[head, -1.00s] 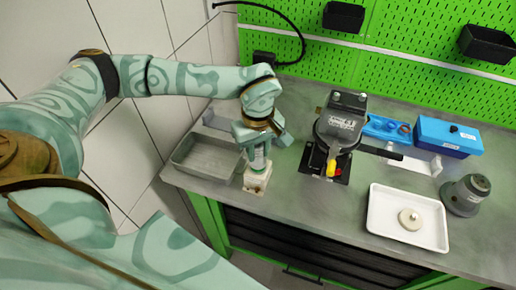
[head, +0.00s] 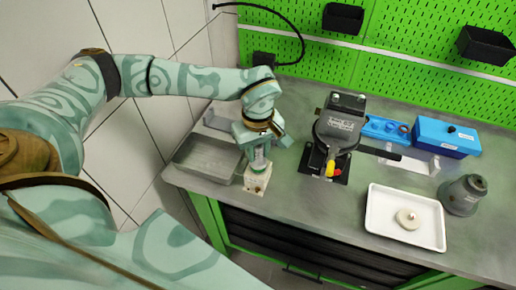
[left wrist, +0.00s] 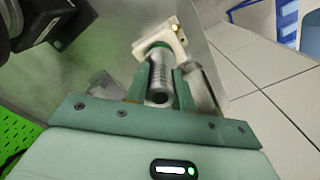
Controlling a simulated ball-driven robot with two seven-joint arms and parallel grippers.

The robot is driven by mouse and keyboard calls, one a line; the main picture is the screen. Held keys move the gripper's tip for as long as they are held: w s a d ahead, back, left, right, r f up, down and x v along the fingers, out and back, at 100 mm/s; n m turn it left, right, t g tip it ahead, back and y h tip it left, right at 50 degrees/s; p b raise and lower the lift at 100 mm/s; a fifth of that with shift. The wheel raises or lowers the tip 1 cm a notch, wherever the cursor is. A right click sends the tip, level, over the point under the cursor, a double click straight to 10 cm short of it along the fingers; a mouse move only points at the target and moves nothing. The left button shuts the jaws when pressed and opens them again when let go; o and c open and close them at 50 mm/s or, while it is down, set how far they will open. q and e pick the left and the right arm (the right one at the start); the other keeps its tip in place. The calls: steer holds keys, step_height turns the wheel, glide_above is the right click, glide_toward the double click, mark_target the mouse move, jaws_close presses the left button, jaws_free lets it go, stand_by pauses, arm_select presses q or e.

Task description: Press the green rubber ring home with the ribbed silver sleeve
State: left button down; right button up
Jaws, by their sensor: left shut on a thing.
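My left gripper (head: 259,157) is shut on the ribbed silver sleeve (left wrist: 160,76) and points down over a pale block (head: 257,183) at the bench's front left. In the left wrist view the sleeve lies between the two fingers, its open dark end toward the camera. Its far end meets the pale block (left wrist: 170,38). A bit of the green rubber ring (left wrist: 145,50) shows around that far end, against the block. How deep the ring sits is hidden by the sleeve. My right gripper is not in view.
A grey metal tray (head: 190,171) lies just left of the block. A dark pump device (head: 338,130) stands to its right. Further right are a white tray (head: 376,232) with a pale round part, a blue box (head: 447,139) and a grey cylindrical part (head: 461,195).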

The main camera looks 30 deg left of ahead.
arm_select(q)
steer(key=shift+s+f+b, duration=0.15)
steer(key=shift+f+b, duration=0.15)
steer(key=shift+f, duration=0.6)
stand_by(1.2)
steer(key=shift+r+p, duration=0.8)
steer(key=shift+r, duration=0.05)
step_height(320, 180, up, 5)
steer(key=p, duration=0.4)
steer(key=shift+f, duration=0.2)
steer(key=shift+f, duration=0.1)
